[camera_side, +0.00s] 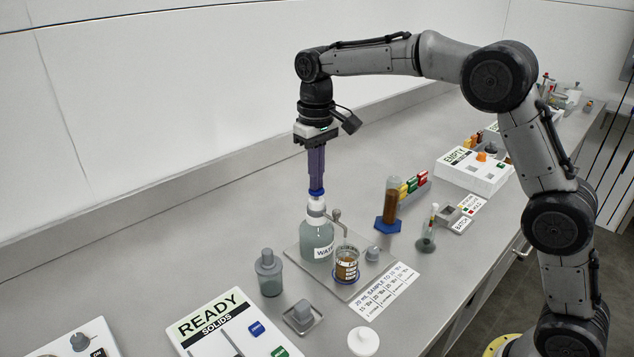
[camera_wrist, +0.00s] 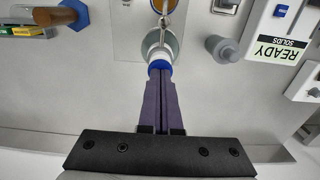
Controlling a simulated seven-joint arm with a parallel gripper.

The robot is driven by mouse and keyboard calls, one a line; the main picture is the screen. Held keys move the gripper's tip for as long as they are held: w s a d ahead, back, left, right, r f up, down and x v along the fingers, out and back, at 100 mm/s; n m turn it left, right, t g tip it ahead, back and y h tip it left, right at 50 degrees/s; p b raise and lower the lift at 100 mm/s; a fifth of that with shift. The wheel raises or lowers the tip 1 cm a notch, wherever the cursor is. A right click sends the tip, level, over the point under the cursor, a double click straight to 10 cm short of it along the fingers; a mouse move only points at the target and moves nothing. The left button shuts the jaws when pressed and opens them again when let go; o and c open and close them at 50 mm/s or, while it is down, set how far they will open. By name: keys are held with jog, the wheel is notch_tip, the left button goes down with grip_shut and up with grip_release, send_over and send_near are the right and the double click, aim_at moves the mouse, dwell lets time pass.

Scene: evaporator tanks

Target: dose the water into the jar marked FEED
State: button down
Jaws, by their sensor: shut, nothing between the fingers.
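The bottle labelled WATER (camera_side: 317,238) stands on a grey plate and has a white collar, a blue top and a thin metal spout. The spout reaches right, over a small glass jar (camera_side: 346,266) of brown contents; its label is too small to read for sure. My gripper (camera_side: 317,188) points straight down with its purple fingers together, its tips at the bottle's blue top (camera_side: 316,191). In the wrist view, the shut fingers (camera_wrist: 160,72) end at the blue top (camera_wrist: 160,66). I cannot tell whether they touch it.
A grey-stoppered bottle (camera_side: 270,273) stands left of the plate, near the READY SOLIDS board (camera_side: 225,330). A brown-filled cylinder (camera_side: 391,205) on a blue foot and a small flask (camera_side: 427,240) stand to the right. A printed dosing card (camera_side: 385,290) lies in front. A white box marked EMPTY (camera_side: 475,172) stands further back.

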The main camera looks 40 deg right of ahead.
jog(key=shift+f, duration=0.45)
jog(key=shift+r, duration=2.3)
jog(key=shift+f, duration=0.1)
